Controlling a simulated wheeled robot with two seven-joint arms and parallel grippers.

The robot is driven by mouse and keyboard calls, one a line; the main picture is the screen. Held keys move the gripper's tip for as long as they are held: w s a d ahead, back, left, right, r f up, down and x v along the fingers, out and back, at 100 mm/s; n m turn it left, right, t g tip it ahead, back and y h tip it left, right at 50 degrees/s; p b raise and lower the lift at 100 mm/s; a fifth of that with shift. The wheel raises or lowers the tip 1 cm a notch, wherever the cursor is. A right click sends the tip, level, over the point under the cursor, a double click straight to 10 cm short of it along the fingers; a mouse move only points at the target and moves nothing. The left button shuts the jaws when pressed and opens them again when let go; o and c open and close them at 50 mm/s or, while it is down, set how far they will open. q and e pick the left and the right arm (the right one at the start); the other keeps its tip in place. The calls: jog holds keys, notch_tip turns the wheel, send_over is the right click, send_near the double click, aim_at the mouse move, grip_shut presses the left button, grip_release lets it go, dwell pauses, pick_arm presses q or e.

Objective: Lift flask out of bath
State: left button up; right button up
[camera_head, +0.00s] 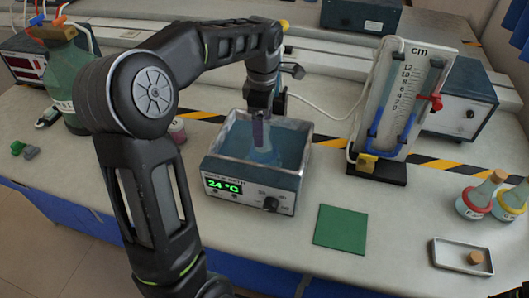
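The water bath (252,188) is an open, blue-grey box of water with a green "24 °C" display, near the middle of the bench. A flask (262,155) with a pale, widening body and a darker, purplish neck stands in the water, its lower part in the bath. My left gripper (264,112) points down from above, right at the flask's neck. The fingers overlap the neck, and I cannot tell whether they are closed on it. My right gripper is not in view.
A green mat (340,229) lies right of the bath, with clear bench around it. A manometer stand (388,105) stands behind right. Stoppered flasks (478,195) and a small tray (462,257) are at far right. A green bottle (66,88) is at left.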

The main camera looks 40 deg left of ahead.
pick_arm(q)
jog(key=shift+f, duration=1.3)
notch_tip(320, 180, down, 5)
jog(key=shift+f+p, duration=0.1)
jog(key=shift+p, duration=0.55)
jog(key=shift+c, duration=0.3)
grip_shut()
